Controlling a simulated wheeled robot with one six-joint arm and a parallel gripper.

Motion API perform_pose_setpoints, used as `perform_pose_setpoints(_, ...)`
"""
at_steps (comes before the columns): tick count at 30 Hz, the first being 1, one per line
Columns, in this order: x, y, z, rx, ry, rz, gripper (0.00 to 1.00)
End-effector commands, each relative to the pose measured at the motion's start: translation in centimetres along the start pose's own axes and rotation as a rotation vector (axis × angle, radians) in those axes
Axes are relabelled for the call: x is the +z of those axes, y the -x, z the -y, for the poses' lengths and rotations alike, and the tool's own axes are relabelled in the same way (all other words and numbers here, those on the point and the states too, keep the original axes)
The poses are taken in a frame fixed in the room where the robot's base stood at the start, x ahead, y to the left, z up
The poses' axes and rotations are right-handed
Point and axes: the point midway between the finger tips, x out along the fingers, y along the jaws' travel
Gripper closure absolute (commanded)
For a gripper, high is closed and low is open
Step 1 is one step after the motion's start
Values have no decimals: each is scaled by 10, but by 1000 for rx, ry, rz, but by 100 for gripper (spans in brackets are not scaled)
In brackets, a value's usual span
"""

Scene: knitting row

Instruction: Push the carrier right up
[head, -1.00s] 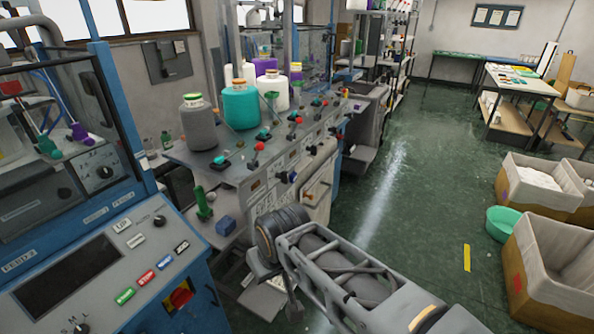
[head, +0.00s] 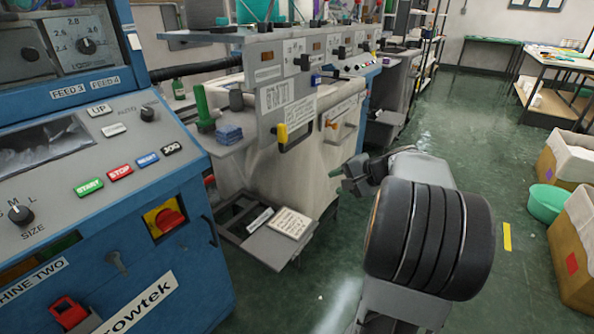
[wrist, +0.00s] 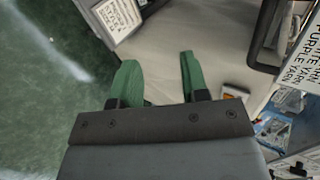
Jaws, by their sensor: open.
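I cannot tell for certain which part is the carrier. On the front of the grey machine, a yellow-gripped black handle (head: 282,135) sticks out at the left and a small orange knob (head: 330,124) sits further right. My gripper (head: 345,178) is in front of the machine, to the right of and below the orange knob, apart from it in the head view. In the wrist view its two green fingers (wrist: 158,62) are spread with nothing between them, over the pale front panel (wrist: 160,30). A black handle (wrist: 262,50) shows at right there.
A blue control console (head: 130,215) stands at the left. A low grey step with a white notice (head: 289,223) juts out below the machine. Cardboard bins (head: 577,240) and a green tub (head: 547,203) stand at the right. The green aisle floor (head: 470,130) is largely clear.

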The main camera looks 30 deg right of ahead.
Motion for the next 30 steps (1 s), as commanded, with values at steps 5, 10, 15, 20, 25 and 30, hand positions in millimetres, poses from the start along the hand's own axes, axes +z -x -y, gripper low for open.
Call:
perform_pose_setpoints(5,-26,16,52,-275,15,-17,59)
perform_pose_setpoints(10,-25,28,83,-405,58,-15,59)
perform_pose_setpoints(15,-22,14,91,-424,84,-3,59)
perform_pose_setpoints(20,-21,-14,102,-421,84,-2,59)
perform_pose_setpoints(25,-21,-44,116,-420,83,-2,59)
perform_pose_setpoints(30,-21,-70,128,-420,83,-4,59)
